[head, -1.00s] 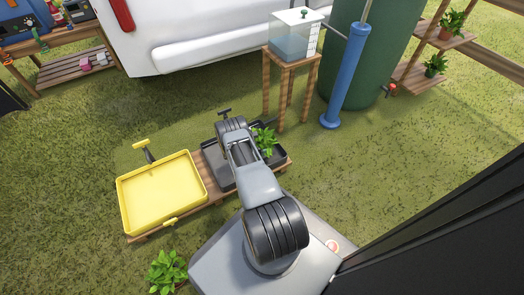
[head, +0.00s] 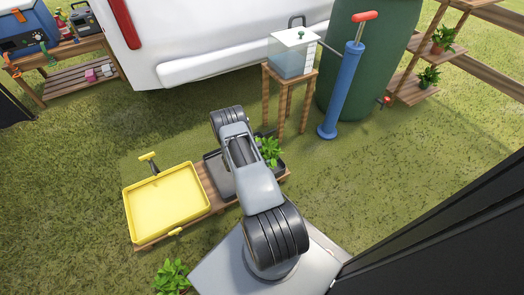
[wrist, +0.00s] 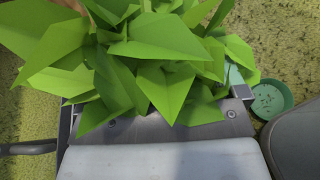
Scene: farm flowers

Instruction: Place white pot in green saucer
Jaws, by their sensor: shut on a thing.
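Broad green leaves of a plant (wrist: 150,65) fill the top and middle of the wrist view. They cover the fingertips of my gripper (wrist: 153,110), which is shut on the pot under them. The pot itself is hidden, so its colour does not show. The green saucer (wrist: 272,97) lies at the right of the wrist view, partly cut off by my grey arm part, with nothing in it that I can see. In the head view a leafy plant (head: 269,151) shows beside my arm, which hides the gripper. I cannot make out the saucer there.
A yellow tray (head: 128,213) and a dark grey tray (head: 215,178) sit on a low wooden pallet. A wooden stand (head: 268,103) with a water tank (head: 290,62) and a blue pump (head: 341,95) stand behind. Another plant (head: 171,277) is at the bottom edge. Open grass lies right.

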